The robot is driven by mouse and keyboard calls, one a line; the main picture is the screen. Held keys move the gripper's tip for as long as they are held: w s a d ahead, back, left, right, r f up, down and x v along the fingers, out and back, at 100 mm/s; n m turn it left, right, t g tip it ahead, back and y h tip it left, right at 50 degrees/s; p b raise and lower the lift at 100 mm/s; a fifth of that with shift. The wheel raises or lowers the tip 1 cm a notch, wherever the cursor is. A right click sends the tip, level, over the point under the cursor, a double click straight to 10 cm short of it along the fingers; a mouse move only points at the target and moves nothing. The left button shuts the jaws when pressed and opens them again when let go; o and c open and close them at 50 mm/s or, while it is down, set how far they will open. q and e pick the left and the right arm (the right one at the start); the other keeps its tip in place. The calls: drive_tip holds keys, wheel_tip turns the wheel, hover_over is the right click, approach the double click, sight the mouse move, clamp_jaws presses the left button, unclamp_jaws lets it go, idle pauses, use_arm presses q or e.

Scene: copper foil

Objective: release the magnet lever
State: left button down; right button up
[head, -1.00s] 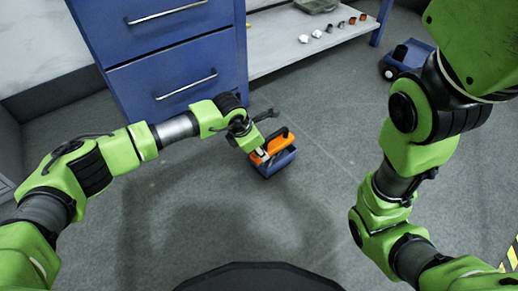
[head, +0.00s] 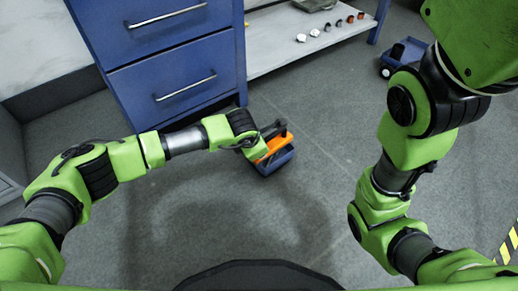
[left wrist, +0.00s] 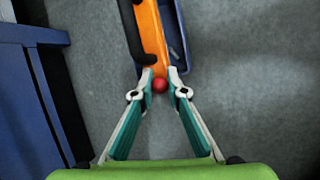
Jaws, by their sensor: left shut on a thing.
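An orange magnet body (head: 271,148) with a black handle (head: 273,130) sits over a small blue box (head: 277,164) on the floor. In the left wrist view the orange body (left wrist: 152,35) runs up from between my fingertips, with the blue box (left wrist: 177,38) beside it. A red knob (left wrist: 159,85), which looks like the lever's end, lies between the fingertips. My left gripper (left wrist: 160,77) is shut on the red knob. In the head view my left wrist hides the fingers and the knob. My right gripper is not in view.
A blue drawer cabinet (head: 165,60) stands close behind and left of the box. A low shelf (head: 285,50) with several small parts is at the back. A blue wheeled cart (head: 405,55) stands at the right back. The floor in front is clear.

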use_arm(q)
drive_tip(key=c, duration=2)
unclamp_jaws()
drive_tip(key=v, duration=1.2)
